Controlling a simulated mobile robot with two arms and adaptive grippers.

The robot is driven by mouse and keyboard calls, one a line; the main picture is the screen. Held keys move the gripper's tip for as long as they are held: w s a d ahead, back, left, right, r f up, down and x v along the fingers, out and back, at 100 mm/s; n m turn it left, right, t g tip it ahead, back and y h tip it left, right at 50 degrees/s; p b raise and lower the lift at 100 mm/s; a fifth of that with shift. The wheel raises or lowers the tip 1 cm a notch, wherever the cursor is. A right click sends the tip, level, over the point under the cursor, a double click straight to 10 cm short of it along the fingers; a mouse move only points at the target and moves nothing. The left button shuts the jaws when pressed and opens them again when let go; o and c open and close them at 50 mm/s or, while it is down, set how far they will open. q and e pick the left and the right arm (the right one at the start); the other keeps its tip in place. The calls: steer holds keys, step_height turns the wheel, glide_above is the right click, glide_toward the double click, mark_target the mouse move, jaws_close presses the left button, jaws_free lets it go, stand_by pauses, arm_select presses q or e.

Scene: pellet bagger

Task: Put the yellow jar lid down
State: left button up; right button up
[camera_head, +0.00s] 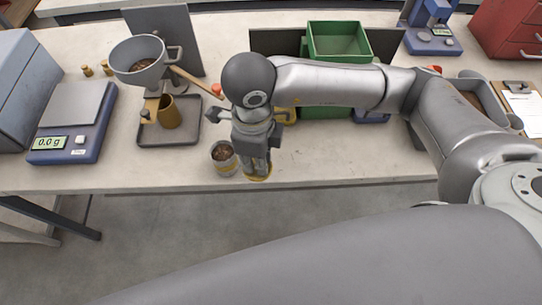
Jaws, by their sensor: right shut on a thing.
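My right gripper (257,172) points down near the front edge of the bench and is shut on the yellow jar lid (259,179). Only a thin yellow rim of the lid shows below the fingertips; the fingers hide the rest. Whether the lid touches the bench top cannot be told. An open jar (227,168) with brown pellets inside stands just left of the gripper. My left gripper is out of the picture.
A grey tray (181,135) with a brass-coloured cup (169,112) stands under a funnel (139,67). A blue scale (69,121) reads 0.0 g. A green bin (338,42) stands behind my right arm. The bench front edge is close; bare bench lies left of the jar.

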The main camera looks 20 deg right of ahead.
steer(key=w+d+f, duration=0.1)
steer(key=w+d+f+b, duration=0.2)
steer(key=f, duration=0.1)
steer(key=shift+f, duration=0.1)
steer(key=shift+w+d+f, duration=0.1)
steer(key=shift+w+f, duration=0.05)
steer(key=shift+f, duration=0.1)
steer(key=f, duration=0.1)
steer(key=f+b, duration=0.1)
steer(key=f, duration=0.1)
steer(key=w+d+f+b, duration=0.1)
steer(key=f, duration=0.1)
steer(key=shift+w, duration=0.1)
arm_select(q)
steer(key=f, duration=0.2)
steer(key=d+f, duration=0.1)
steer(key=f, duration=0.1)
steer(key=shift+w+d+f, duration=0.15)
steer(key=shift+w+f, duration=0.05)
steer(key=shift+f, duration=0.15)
arm_select(e)
steer(key=shift+r, duration=0.15)
steer(key=shift+f+b, duration=0.2)
steer(key=shift+b, duration=0.15)
steer(key=o, duration=0.8)
steer(key=shift+c, duration=0.2)
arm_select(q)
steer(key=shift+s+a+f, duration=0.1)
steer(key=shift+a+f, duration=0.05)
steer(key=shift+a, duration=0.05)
